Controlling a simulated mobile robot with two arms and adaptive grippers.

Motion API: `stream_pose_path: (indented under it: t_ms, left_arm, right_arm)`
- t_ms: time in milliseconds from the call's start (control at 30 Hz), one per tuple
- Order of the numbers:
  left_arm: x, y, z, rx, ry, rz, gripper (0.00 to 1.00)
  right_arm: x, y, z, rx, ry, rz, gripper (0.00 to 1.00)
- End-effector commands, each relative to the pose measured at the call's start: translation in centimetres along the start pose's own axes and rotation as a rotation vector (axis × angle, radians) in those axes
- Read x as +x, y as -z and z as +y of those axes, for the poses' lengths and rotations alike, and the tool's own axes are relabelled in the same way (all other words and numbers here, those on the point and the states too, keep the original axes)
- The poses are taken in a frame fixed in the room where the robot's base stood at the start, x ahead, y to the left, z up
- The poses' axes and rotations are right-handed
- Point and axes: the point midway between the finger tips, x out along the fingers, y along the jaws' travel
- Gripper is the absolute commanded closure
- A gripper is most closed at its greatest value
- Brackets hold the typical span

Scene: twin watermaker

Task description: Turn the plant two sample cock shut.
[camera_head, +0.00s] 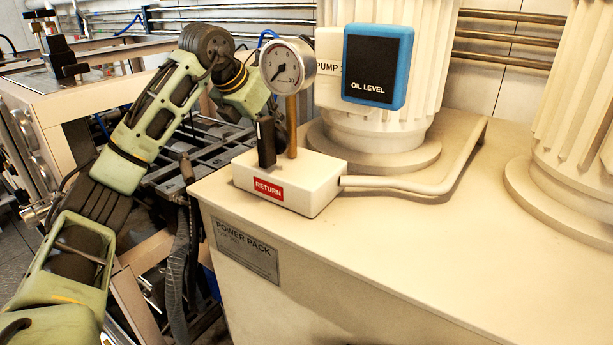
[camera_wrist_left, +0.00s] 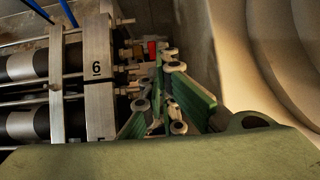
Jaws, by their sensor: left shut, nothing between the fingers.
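My left arm comes in from the left in the head view and bends over behind the pressure gauge. My left gripper (camera_wrist_left: 165,78) shows in the left wrist view, with green finger links and dark, metal-pinned joints. It is shut and holds nothing. A small red and yellow part (camera_wrist_left: 152,48) shows just beyond the fingertips. I cannot tell whether it is the plant two sample cock or whether the fingers touch it. In the head view the fingertips are hidden behind the gauge and return block. No sample cock can be made out there. My right gripper is not in view.
The cream power pack (camera_head: 430,250) fills the right foreground. It carries the return block (camera_head: 320,185), pressure gauge (camera_head: 287,65), oil level box (camera_head: 377,66) and ribbed pumps. In the left wrist view, dark cylinders with a plate marked 6 (camera_wrist_left: 97,68) stand close left of the gripper.

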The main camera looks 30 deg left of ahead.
Motion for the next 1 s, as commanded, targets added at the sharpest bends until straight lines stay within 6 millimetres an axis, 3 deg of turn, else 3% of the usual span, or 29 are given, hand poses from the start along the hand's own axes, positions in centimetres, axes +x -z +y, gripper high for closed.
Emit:
stream_pose_path:
  t_ms: [167, 267, 533, 800, 1000]
  left_arm:
    - [-0.7, 0.8, 0.6, 0.002, -0.025, -0.039, 1.00]
    - [0.0, 0.7, 0.6, 0.002, -0.024, -0.038, 1.00]
    - [5.1, 0.4, 0.6, 0.002, -0.022, -0.033, 1.00]
    - [10.3, 0.1, 0.7, 0.002, -0.021, -0.035, 1.00]
    - [12.5, 0.1, 0.8, 0.002, -0.023, -0.037, 1.00]
  right_arm:
    - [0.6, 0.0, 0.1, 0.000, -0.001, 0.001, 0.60]
    - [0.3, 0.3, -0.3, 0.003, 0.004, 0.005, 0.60]
    - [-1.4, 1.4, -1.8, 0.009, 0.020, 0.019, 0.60]
    - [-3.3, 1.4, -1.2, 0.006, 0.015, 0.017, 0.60]
    - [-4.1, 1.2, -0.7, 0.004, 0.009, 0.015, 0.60]
